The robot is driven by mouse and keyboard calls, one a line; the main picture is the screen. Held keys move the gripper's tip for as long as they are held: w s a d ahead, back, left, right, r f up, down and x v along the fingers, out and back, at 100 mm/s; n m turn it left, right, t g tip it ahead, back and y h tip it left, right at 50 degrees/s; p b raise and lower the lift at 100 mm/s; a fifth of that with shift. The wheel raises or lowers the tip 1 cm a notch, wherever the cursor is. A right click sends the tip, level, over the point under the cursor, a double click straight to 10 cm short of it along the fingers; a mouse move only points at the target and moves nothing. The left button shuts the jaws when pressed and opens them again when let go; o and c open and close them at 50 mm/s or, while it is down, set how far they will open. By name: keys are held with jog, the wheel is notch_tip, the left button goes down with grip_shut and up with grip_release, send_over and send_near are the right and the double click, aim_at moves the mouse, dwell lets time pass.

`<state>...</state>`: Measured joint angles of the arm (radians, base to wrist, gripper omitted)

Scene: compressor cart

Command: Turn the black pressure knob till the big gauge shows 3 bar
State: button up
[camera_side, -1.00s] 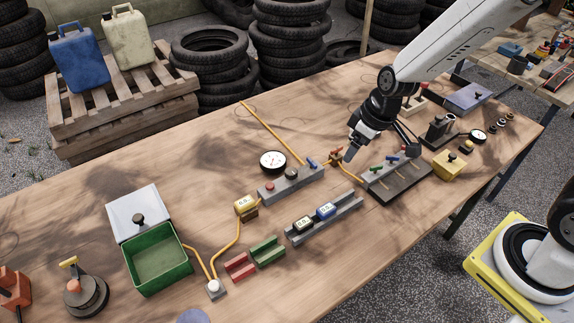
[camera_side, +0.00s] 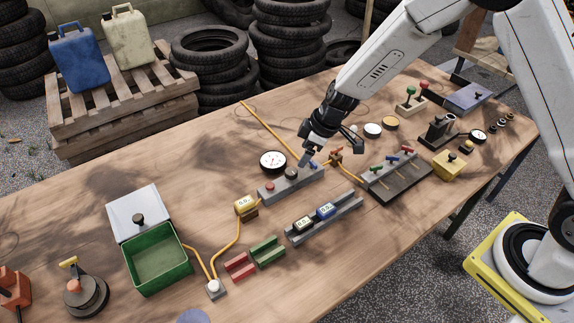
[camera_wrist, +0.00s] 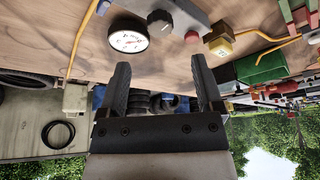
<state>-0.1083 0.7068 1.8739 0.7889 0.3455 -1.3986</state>
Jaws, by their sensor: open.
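The black pressure knob (camera_side: 291,173) sits on top of a grey block (camera_side: 299,188), between a red button (camera_side: 270,186) and a blue lever valve (camera_side: 314,164). The big white gauge (camera_side: 272,160) stands behind the block; its reading is too small to tell. My gripper (camera_side: 305,158) is above the block's right end, close to the knob and apart from it. In the wrist view, the knob (camera_wrist: 158,21) and gauge (camera_wrist: 128,41) lie beyond my open, empty fingers (camera_wrist: 160,62).
A yellow display box (camera_side: 245,204) stands left of the block. Black and blue meters (camera_side: 325,211) sit in a grey rack in front. A manifold with several coloured levers (camera_side: 390,166) is to the right. A yellow hose (camera_side: 270,130) runs behind. Bare table lies at the left rear.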

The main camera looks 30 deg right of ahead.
aim_at(293, 171)
jog(key=shift+x, duration=3.8)
grip_shut()
jog(key=shift+m, duration=0.3)
jog(key=shift+s+m+t+h, duration=0.15)
jog(key=shift+m+t+h, duration=0.35)
jog(key=shift+m, duration=0.9)
jog(key=shift+f+m+h, duration=0.1)
jog(key=shift+m+h, duration=0.2)
jog(key=shift+m, duration=0.4)
grip_release()
